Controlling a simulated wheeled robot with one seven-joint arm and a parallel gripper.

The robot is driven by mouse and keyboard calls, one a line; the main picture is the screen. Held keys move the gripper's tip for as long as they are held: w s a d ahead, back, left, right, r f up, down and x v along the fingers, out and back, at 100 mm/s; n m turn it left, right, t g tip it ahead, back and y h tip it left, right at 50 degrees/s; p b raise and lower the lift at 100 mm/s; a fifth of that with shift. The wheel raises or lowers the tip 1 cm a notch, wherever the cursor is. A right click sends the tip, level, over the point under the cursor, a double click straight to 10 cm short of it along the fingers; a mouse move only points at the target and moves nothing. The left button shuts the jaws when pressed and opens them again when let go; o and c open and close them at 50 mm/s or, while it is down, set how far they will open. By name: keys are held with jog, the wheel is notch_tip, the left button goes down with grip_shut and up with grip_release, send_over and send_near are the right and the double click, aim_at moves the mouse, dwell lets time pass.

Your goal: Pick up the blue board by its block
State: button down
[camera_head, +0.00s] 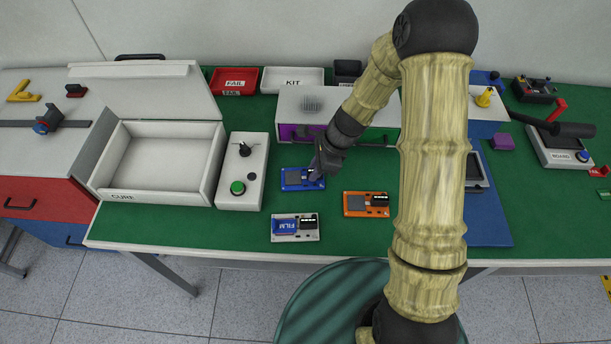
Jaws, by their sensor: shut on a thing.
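The blue board (292,181) lies on the green bench top, left of my arm. It carries a grey square, and its right part, where the block sits, is largely hidden by my gripper. My gripper (317,172) reaches down over the board's right side and is shut on the block of the blue board. The board looks flat on or very close to the mat; I cannot tell whether it is lifted.
An orange board (356,204) and a white board with blue film (284,227) lie in front. A control box (241,195) and the open CURE box (160,163) stand left. A white cabinet (300,104) stands behind. Bare green bench shows between the boards.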

notch_tip(320, 180, up, 10)
jog(key=shift+p, duration=0.4)
dwell(0.7)
